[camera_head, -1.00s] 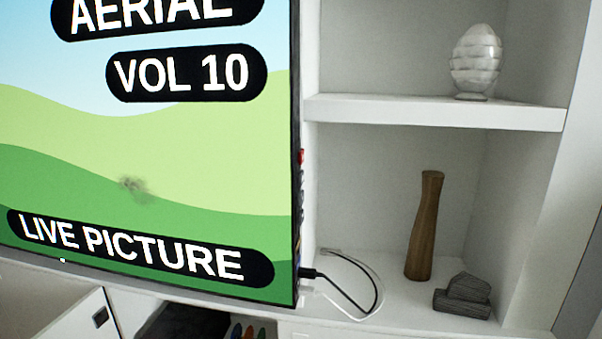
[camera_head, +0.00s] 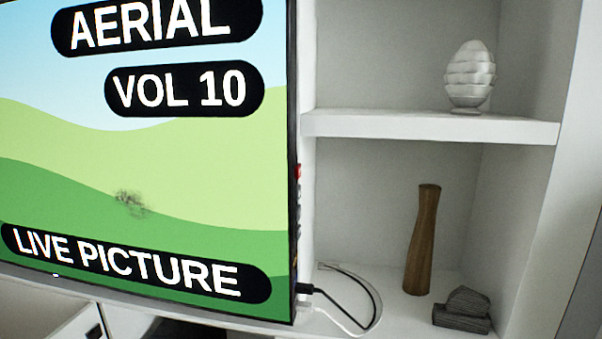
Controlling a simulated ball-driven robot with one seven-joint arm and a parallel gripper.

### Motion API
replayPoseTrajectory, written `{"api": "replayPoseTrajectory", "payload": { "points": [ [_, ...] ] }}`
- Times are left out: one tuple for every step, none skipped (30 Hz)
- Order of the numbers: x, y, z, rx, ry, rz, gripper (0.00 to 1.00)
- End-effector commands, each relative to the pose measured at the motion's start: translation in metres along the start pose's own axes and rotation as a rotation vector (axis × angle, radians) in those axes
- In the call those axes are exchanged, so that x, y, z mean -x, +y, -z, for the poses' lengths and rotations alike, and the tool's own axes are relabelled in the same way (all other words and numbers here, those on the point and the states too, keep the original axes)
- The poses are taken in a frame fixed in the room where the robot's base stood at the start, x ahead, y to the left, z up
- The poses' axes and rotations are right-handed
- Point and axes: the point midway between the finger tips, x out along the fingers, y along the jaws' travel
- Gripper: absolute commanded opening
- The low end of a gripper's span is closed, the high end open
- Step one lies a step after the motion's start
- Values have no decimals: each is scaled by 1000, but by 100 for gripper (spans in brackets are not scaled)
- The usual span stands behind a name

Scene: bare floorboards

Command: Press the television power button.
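The television (camera_head: 160,180) fills the left half of the head view. Its screen is on and shows green hills with the words "AERIAL", "VOL 10" and "LIVE PICTURE". On its right side edge is a small red button (camera_head: 298,171), seen almost edge-on. Several small dark and pale controls or sockets sit below it on the same edge, too small to tell apart. My gripper is not in view.
A white shelf unit (camera_head: 430,127) stands to the right. It holds a pale egg-shaped ornament (camera_head: 470,76), a brown wooden vase (camera_head: 423,240) and a grey block-like ornament (camera_head: 463,311). Black and white cables (camera_head: 352,300) run from the television's lower right edge.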

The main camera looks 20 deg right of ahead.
Motion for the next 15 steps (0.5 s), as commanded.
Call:
{"api": "replayPoseTrajectory", "payload": {
  "points": [
    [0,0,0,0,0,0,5],
    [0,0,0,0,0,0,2],
    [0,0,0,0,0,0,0],
    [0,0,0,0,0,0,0],
    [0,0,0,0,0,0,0],
    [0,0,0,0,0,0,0],
    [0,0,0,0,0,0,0],
    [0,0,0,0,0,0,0],
    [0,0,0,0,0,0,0],
    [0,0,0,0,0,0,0],
    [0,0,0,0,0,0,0],
    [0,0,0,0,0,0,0],
    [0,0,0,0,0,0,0],
    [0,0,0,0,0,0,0],
    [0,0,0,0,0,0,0]
  ]
}}
